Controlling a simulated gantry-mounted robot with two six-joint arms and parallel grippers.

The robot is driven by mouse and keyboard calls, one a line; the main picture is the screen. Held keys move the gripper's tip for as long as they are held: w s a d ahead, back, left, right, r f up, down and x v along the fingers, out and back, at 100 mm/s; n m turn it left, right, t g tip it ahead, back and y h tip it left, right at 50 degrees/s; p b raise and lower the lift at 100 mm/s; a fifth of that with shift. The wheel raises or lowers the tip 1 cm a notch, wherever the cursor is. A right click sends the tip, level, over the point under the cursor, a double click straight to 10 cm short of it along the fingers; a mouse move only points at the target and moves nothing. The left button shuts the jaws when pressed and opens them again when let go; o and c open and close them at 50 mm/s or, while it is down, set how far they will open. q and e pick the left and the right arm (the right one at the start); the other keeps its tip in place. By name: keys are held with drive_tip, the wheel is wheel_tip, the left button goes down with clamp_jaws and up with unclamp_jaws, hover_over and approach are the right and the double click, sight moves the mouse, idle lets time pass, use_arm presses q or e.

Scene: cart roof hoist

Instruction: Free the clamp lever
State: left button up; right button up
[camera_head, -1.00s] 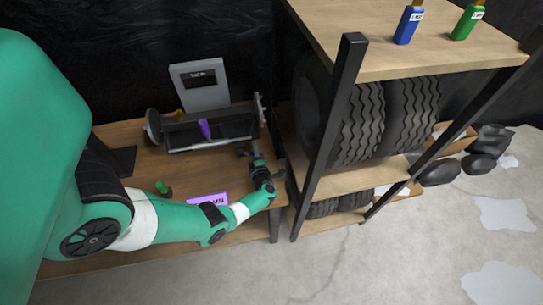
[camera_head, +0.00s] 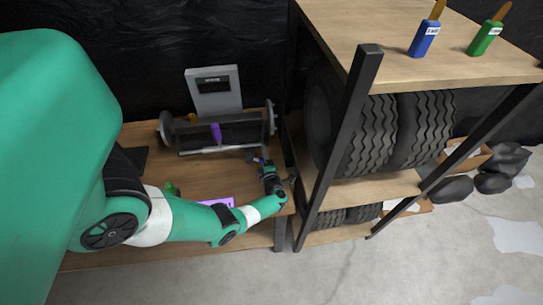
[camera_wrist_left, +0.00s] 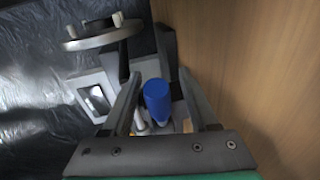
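A grey machine (camera_head: 214,97) with a display stands at the back of the wooden bench, with a round disc at each end of its bar. A purple handle (camera_head: 216,132) stands up at its middle. My left gripper (camera_head: 262,160) is at the machine's right front, below the right disc. In the left wrist view the gripper (camera_wrist_left: 160,76) is open, with a blue rounded handle (camera_wrist_left: 156,98) between its fingers and gaps on both sides. I cannot tell whether this is the clamp lever; its base is partly hidden. My right gripper is not in view.
A shelf with tyres (camera_head: 425,128) stands close to the right of the bench, its dark post (camera_head: 340,145) near my left arm. Blue (camera_head: 425,38) and green (camera_head: 487,38) handled things stand on its top. A purple label (camera_head: 218,203) lies on the bench front.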

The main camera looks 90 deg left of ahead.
use_arm(q)
drive_tip(key=p+v, duration=0.3)
drive_tip(key=v, duration=0.8)
drive_tip(key=shift+w+d, duration=0.1)
drive_tip(key=shift+d, duration=0.25)
drive_tip(key=shift+r, duration=0.1)
